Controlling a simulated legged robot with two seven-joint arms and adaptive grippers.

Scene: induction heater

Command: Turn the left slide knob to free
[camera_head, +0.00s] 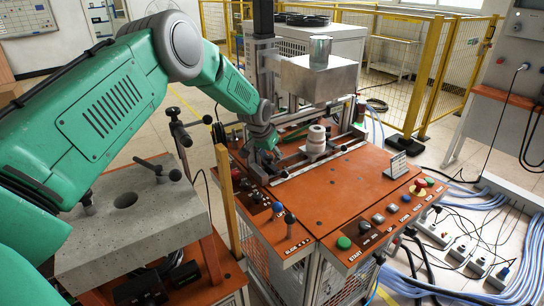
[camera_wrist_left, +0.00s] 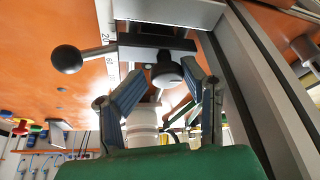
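In the head view my left gripper (camera_head: 264,150) reaches down to the left end of the slide rail on the orange machine table (camera_head: 330,195). In the left wrist view a round black knob (camera_wrist_left: 167,72) sits under a dark slide block (camera_wrist_left: 157,46) beside a ruled scale. The fingers of my left gripper (camera_wrist_left: 164,76) are spread on either side of this knob. A gap shows on the left; the right fingertip is very near it, and contact is unclear. A lever with a black ball (camera_wrist_left: 67,58) sticks out from the block. My right gripper is not in view.
A white ringed cylinder (camera_head: 316,140) stands on the rail. A grey block with a metal cup (camera_head: 320,52) is above it. A panel with a green button (camera_head: 344,243) is in front. A concrete-like block (camera_head: 135,230) stands left, and yellow fencing (camera_head: 437,75) stands behind.

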